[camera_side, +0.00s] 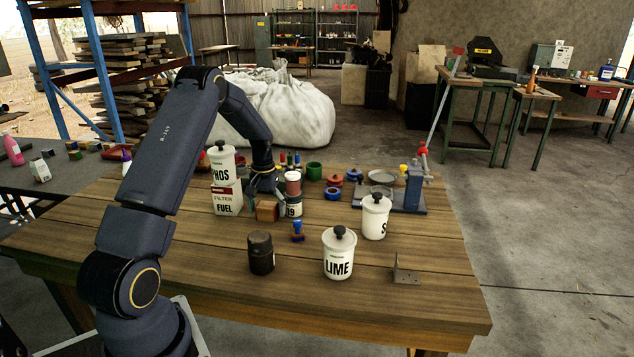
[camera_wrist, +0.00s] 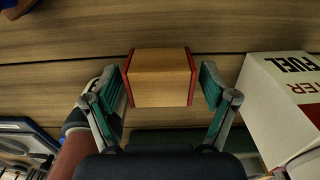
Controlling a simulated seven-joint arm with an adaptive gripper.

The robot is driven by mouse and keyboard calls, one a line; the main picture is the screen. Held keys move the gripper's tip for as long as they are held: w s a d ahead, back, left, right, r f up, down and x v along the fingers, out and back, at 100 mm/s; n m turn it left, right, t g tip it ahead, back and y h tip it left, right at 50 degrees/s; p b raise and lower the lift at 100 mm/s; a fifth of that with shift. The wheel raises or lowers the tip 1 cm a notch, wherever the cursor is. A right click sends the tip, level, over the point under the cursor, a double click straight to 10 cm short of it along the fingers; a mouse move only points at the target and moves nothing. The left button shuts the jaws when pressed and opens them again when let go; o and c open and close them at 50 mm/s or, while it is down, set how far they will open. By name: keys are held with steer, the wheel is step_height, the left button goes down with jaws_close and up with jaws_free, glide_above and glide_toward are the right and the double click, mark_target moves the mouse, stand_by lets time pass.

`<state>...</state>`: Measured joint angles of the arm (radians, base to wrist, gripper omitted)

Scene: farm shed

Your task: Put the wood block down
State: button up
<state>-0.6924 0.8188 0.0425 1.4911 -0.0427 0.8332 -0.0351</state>
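The wood block (camera_wrist: 160,78) is a small brown block with red end faces. In the side view the wood block (camera_side: 266,211) is below my gripper (camera_side: 265,193), low over the wooden table (camera_side: 430,262), just right of the fuel filter box (camera_side: 227,201). I cannot tell whether its underside touches the table.
The fuel filter box (camera_wrist: 285,105) stands close on the right in the wrist view. A white "19" canister (camera_side: 293,206) is close to the block's right. A blue-topped item (camera_side: 298,231), dark canister (camera_side: 261,253) and LIME jar (camera_side: 339,255) stand nearer.

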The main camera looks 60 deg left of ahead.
mark_target(267, 205)
step_height(267, 205, up, 12)
steer(key=d+r+m+t, duration=0.2)
steer(key=d+r+m, duration=0.1)
steer(key=d+r, duration=0.85)
steer(key=s+d+r+m+t, duration=0.1)
steer(key=s+d+m, duration=0.1)
steer(key=s+d, duration=0.4)
steer(key=s+d+r+m+t, duration=0.1)
steer(key=s+d, duration=0.4)
steer(key=d, duration=0.6)
steer(key=shift+s+d+m+t, duration=0.3)
steer(key=shift+s+m, duration=0.1)
steer(key=shift+m, duration=0.2)
steer(key=shift+o, duration=0.4)
steer(key=s+d+f+m+t, duration=0.1)
steer(key=s+d+f, duration=0.1)
steer(key=s, duration=0.3)
steer(key=shift+d+m, duration=0.3)
steer(key=shift+d, duration=0.3)
steer(key=shift+o, duration=0.8)
steer(key=shift+s+d, duration=0.15)
